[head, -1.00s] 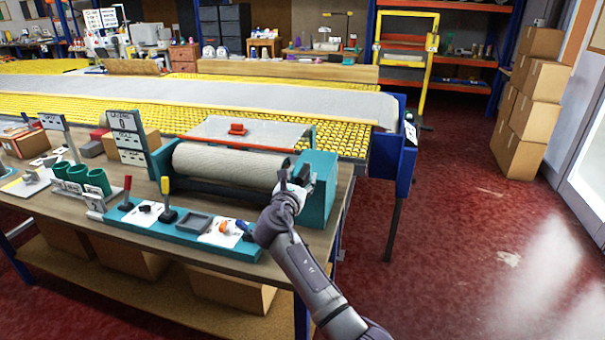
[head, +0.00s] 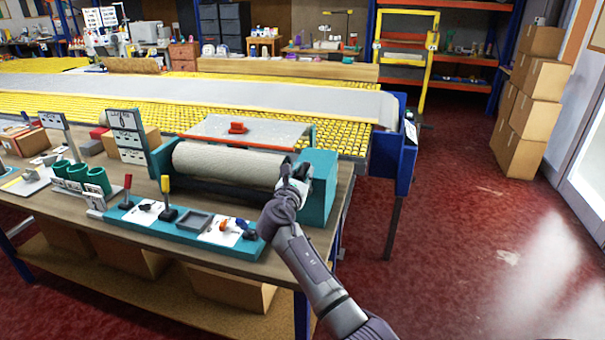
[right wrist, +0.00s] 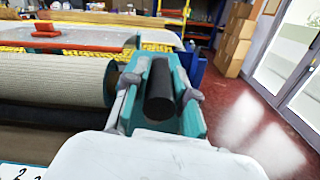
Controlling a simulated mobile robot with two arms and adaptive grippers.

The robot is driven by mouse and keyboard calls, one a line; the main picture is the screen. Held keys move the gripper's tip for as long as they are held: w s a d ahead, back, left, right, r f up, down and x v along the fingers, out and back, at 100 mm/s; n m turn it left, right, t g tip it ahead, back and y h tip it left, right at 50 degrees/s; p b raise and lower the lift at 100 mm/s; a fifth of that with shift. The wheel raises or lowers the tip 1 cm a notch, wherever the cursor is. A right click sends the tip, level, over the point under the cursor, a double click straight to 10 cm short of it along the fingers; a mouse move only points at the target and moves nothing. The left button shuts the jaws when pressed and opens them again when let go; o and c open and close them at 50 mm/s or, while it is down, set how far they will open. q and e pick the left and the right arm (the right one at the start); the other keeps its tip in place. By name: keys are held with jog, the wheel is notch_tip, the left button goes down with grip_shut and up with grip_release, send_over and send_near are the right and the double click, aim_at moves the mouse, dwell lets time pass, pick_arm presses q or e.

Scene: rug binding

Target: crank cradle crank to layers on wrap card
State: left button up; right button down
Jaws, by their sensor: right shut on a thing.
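The teal cradle (head: 319,200) stands on the workbench with a light beige roll (head: 228,165) lying across it. In the right wrist view the roll (right wrist: 55,80) is at the left. My right gripper (head: 297,180) is at the right end of the cradle. In the right wrist view its fingers (right wrist: 160,100) are on either side of a dark cylindrical crank handle (right wrist: 159,92), shut on it. The wrap card may be the white sign board (head: 126,130) at the cradle's left; its print is too small to read. My left gripper is not in view.
A teal tool tray (head: 190,238) with small tools lies along the bench front. Green cups (head: 98,180) stand to its left. A grey panel with a red block (head: 237,128) sits behind the roll. Open red floor (head: 470,240) lies to the right.

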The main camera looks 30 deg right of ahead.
jog(key=shift+s, duration=0.1)
jog(key=s+d+f+m+b, duration=0.5)
jog(key=f+m+b, duration=0.3)
jog(key=m, duration=0.7)
jog(key=shift+s+d+f+m+b, duration=0.3)
jog(key=shift+s+d+f+b, duration=0.1)
jog(key=shift+s+b, duration=0.4)
jog(key=c, duration=0.9)
grip_release()
jog(key=shift+a, duration=0.1)
jog(key=shift+c, duration=0.2)
jog(key=shift+r, duration=0.1)
